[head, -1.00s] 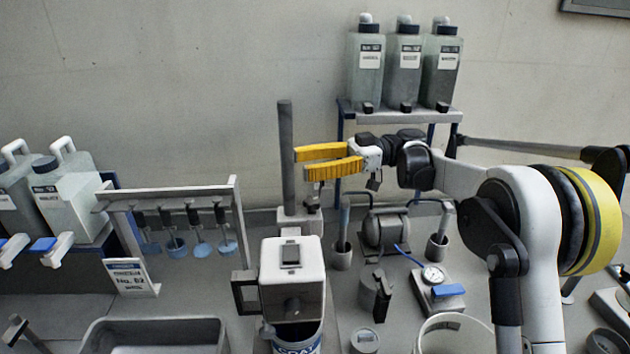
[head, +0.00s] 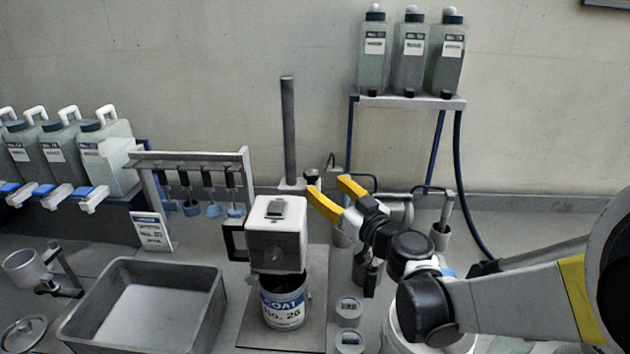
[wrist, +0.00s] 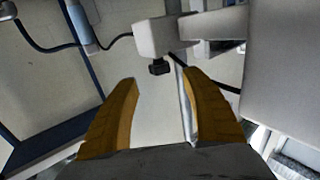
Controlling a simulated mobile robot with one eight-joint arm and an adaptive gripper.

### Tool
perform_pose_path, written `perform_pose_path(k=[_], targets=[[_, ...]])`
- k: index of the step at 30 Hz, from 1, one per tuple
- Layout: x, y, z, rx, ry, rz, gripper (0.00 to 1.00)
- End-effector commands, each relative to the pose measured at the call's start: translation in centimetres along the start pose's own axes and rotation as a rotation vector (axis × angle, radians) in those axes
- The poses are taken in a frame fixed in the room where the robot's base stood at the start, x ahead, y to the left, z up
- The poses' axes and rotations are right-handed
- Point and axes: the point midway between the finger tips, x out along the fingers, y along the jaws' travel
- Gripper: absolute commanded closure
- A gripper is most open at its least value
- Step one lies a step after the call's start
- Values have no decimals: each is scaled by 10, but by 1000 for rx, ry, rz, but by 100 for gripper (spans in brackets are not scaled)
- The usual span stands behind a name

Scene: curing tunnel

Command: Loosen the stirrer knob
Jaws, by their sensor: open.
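The stirrer has a boxy white head (head: 278,250) above a can labelled COAT No. 26 (head: 284,305), with a dark upright post (head: 288,130) behind it. A small black knob (head: 312,176) shows beside the foot of the visible post. In the wrist view a black knob (wrist: 160,68) sticks out from a pale block (wrist: 163,36). My gripper (head: 326,187) is open and empty, its yellow fingers close to the knob. In the wrist view my gripper (wrist: 160,88) has the knob just beyond and between its fingertips, with no contact visible.
A rack of hanging blue stirrers (head: 195,158) and a grey tray (head: 125,268) are at left. Bottles stand on a shelf (head: 410,101) at the back right. Small lidded pots (head: 348,310) and cups crowd the bench below my arm.

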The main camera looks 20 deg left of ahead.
Motion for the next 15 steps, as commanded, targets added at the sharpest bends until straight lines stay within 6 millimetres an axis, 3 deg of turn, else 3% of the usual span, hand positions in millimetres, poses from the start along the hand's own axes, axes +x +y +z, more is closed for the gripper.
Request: perform_pose_path(k=[6,15], targets=[[43,-1,2,0,0,-3,44],[64,0,0,0,0,-1,44]])
